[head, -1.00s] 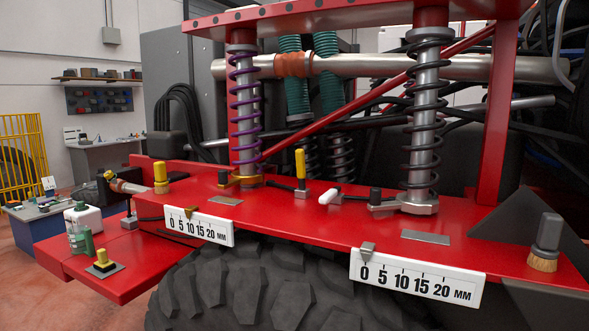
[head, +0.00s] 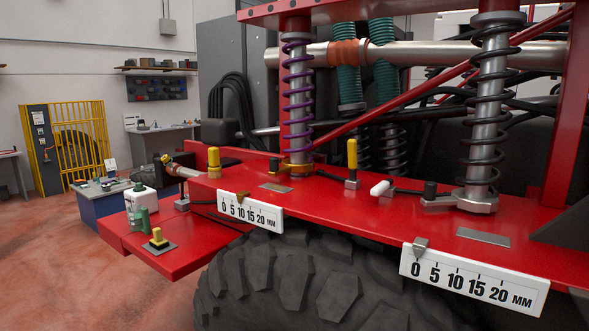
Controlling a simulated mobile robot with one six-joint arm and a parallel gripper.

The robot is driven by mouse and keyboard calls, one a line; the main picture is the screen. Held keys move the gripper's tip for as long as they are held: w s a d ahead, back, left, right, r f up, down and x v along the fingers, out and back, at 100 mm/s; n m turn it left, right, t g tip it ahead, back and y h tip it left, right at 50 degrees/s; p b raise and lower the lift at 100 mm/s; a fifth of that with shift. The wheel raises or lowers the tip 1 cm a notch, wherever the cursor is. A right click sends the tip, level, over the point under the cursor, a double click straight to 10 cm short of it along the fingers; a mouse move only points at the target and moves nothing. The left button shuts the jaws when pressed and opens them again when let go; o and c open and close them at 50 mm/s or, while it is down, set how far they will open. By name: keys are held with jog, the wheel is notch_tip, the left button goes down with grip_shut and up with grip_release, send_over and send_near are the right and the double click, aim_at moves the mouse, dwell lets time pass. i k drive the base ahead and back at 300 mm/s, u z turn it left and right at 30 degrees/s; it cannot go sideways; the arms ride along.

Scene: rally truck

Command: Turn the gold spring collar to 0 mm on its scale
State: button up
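The gold spring collar (head: 297,169) sits at the foot of the purple coil spring (head: 298,95) on the red deck, left of centre. A small gold pointer (head: 242,197) stands at the top edge of the left white scale (head: 250,212), marked 0 to 20 mm. The pointer is near the 10 mark; its exact reading is too small to tell. My gripper is not in view.
A grey collar (head: 474,201) sits under the black spring (head: 484,110); its grey pointer (head: 420,246) is near 0 on the right scale (head: 474,281). A yellow-topped post (head: 352,158) and a white-tipped lever (head: 381,188) stand between the springs. The floor at left is open.

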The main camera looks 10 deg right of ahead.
aim_at(287, 167)
jog(key=k, duration=0.65)
jog(key=u, duration=0.35)
jog(key=i, duration=0.5)
jog(key=u, duration=0.7)
jog(key=i, duration=0.65)
jog(key=u, duration=0.4)
jog(key=i, duration=1.1)
jog(key=z, duration=0.05)
